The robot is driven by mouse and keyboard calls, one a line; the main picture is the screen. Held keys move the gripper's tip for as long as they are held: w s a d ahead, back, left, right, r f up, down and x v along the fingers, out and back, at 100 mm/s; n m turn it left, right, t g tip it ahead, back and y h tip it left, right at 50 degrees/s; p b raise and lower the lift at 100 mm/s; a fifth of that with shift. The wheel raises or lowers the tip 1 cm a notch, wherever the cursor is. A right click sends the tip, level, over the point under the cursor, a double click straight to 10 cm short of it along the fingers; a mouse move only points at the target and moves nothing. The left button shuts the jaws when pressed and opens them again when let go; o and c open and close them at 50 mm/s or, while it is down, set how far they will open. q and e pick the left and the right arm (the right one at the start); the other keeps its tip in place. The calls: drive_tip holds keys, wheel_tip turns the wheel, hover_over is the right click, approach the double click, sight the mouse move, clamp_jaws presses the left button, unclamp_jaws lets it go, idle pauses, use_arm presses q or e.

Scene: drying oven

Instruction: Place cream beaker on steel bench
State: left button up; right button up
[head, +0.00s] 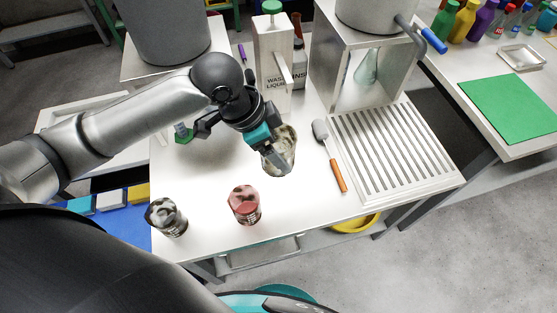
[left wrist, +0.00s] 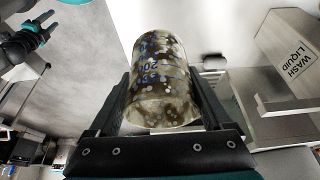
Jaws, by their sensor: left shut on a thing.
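The cream beaker (head: 284,143), a glass beaker with a pale, brown-speckled look, is at the middle of the steel bench (head: 300,205) in the head view. My left gripper (head: 268,152) is shut on it. In the left wrist view the beaker (left wrist: 160,80) sits between the two dark fingers, with blue markings on its side. I cannot tell whether its base touches the bench. What seems to be my right gripper (left wrist: 22,42) shows small at the upper left of the left wrist view; its jaws are unclear.
A red beaker (head: 244,205) and a dark-patterned beaker (head: 166,217) stand near the bench's front edge. A brush with an orange handle (head: 336,172) lies right of the cream beaker, beside a slatted rack (head: 390,150). The wash liquid dispenser (head: 272,65) stands behind. Bare bench lies in front.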

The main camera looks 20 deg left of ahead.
use_arm(q)
wheel_tip(320, 180, down, 12)
drive_tip(key=b, duration=0.3)
drive_tip(key=shift+f+b, duration=0.2)
drive_tip(key=shift+b, duration=0.1)
wheel_tip(320, 180, down, 4)
drive_tip(key=shift+r+b, duration=0.25)
drive_tip(key=shift+b, duration=0.45)
drive_tip(key=shift+f, duration=0.3)
drive_tip(key=shift+r, duration=0.1)
drive_tip(key=o, duration=1)
drive_tip(key=shift+c, duration=0.2)
drive_tip(key=shift+o, duration=0.8)
use_arm(e)
wheel_tip(320, 180, down, 5)
drive_tip(key=w+d, duration=0.2)
drive_tip(key=shift+w+f+t, duration=0.2)
drive_tip(key=shift+w+t, duration=0.1)
drive_tip(key=shift+s, duration=0.1)
